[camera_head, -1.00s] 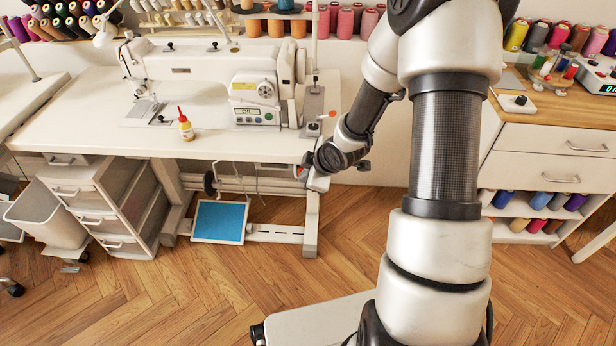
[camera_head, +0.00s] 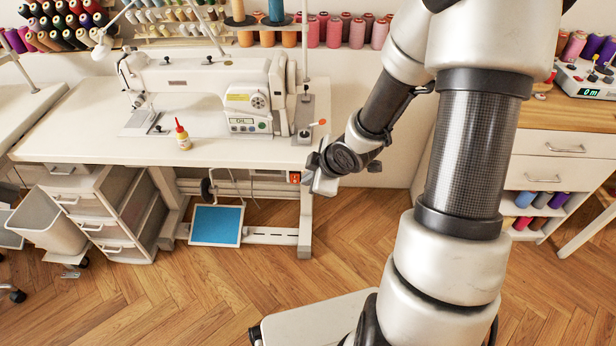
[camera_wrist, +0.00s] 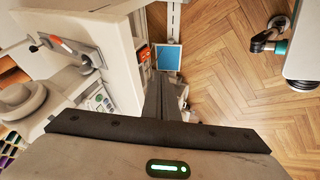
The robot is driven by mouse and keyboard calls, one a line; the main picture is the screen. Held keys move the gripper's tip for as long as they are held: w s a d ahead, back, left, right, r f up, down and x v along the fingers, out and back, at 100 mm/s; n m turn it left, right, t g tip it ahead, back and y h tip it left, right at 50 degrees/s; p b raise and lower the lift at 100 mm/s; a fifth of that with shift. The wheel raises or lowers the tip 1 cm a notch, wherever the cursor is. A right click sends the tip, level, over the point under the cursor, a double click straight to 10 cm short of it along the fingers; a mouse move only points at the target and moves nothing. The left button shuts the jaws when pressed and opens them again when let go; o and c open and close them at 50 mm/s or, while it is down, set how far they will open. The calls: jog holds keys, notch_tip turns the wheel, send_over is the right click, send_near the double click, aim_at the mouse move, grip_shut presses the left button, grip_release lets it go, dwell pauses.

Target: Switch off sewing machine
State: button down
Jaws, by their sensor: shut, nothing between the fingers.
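The white sewing machine (camera_head: 200,84) stands on a white table (camera_head: 70,125), with its control panel facing me. A small box with an orange-red part, apparently the switch (camera_head: 294,178), sits under the table's right front edge. Orange-red parts also show under the table in the wrist view (camera_wrist: 143,55). My gripper (camera_head: 324,182) is just right of this box in the head view, near the table's right end, apart from it as far as I can see. In the wrist view my gripper (camera_wrist: 160,95) is shut and empty, its dark fingers pointing down past the table edge.
A yellow oil bottle (camera_head: 183,137) stands on the table. A blue pedal (camera_head: 216,224) lies below. A drawer unit (camera_head: 105,210) and a bin (camera_head: 50,222) are at the left. A wooden-topped cabinet (camera_head: 548,172) is at the right. The floor between is clear.

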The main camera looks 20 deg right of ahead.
jog(key=shift+s+a+f+p, duration=0.15)
jog(key=shift+f+p, duration=0.55)
jog(key=shift+p, duration=1.3)
jog(key=b, duration=0.2)
send_near(298, 181)
jog(key=s+a+f, duration=0.2)
jog(key=a+f, duration=0.2)
jog(key=f, duration=0.1)
jog(key=shift+w+d+f, duration=0.1)
jog(key=shift+w+d, duration=0.1)
jog(key=shift+w, duration=0.6)
jog(key=shift+w+d+f, duration=0.1)
jog(key=shift+w+d, duration=0.15)
jog(key=shift+w, duration=0.55)
jog(key=shift+w+d+f, duration=0.1)
jog(key=shift+w+d, duration=0.1)
jog(key=shift+w, duration=0.6)
